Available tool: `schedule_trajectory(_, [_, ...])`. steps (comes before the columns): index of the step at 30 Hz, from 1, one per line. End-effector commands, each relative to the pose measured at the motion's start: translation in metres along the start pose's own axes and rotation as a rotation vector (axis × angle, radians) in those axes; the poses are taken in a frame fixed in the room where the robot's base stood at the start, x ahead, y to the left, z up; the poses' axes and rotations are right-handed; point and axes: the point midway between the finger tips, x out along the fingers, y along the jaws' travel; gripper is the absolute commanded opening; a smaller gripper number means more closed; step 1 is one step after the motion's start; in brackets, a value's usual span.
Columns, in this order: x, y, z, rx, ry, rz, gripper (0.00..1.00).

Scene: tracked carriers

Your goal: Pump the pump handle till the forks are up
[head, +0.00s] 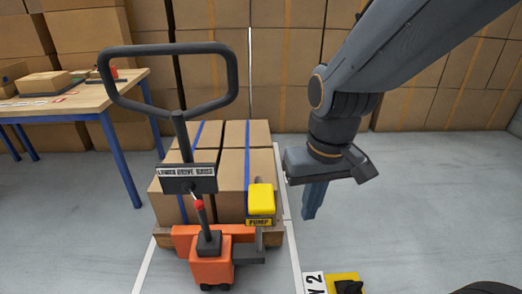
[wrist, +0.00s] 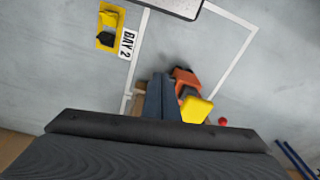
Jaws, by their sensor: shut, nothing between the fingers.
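The orange pallet truck (head: 210,268) stands in front of a pallet load of cartons (head: 262,150). Its dark loop handle (head: 172,52) rises above a label plate (head: 188,179). The yellow pump handle (head: 261,198) sits at the truck's right side, above a yellow PUMP label (head: 259,222). My gripper (head: 309,212) is shut and empty, pointing down, to the right of the pump handle and apart from it in the head view. In the wrist view, the yellow pump handle (wrist: 197,110) lies just right of my shut fingers (wrist: 160,98). The forks are hidden under the load.
A wooden table (head: 75,100) with blue legs stands at left. Stacked cartons (head: 285,60) line the back. The grey floor at right is clear.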

Motion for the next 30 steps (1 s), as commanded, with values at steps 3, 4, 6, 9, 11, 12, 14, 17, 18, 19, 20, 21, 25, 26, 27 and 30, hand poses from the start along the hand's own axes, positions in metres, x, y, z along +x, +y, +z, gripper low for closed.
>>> schedule_trajectory(3, [-0.033,0.011,-0.003,0.027,0.021,0.010,0.00])
schedule_trajectory(4, [-0.038,0.014,-0.005,0.031,0.028,0.013,0.00])
schedule_trajectory(6, [-0.051,0.020,-0.009,0.040,0.041,0.018,0.00])
schedule_trajectory(9, [-0.068,0.029,-0.014,0.043,0.055,0.025,0.00])
schedule_trajectory(11, [-0.077,0.034,-0.018,0.037,0.060,0.028,0.00])
schedule_trajectory(12, [-0.083,0.036,-0.022,0.029,0.062,0.030,0.00])
schedule_trajectory(14, [-0.091,0.041,-0.027,0.011,0.062,0.032,0.00])
schedule_trajectory(17, [-0.103,0.046,-0.040,-0.049,0.052,0.030,0.00])
schedule_trajectory(18, [-0.108,0.047,-0.048,-0.093,0.042,0.026,0.00])
schedule_trajectory(19, [-0.111,0.048,-0.056,-0.138,0.032,0.021,0.00])
schedule_trajectory(20, [-0.111,0.047,-0.064,-0.189,0.018,0.014,0.00])
schedule_trajectory(21, [-0.110,0.045,-0.074,-0.258,-0.001,0.001,0.00])
schedule_trajectory(25, [-0.104,0.032,-0.106,-0.499,-0.058,-0.059,0.00])
schedule_trajectory(26, [-0.102,0.029,-0.114,-0.560,-0.072,-0.077,0.00])
schedule_trajectory(27, [-0.101,0.023,-0.124,-0.643,-0.087,-0.104,0.00])
schedule_trajectory(30, [-0.096,0.007,-0.148,-0.856,-0.117,-0.183,0.00])
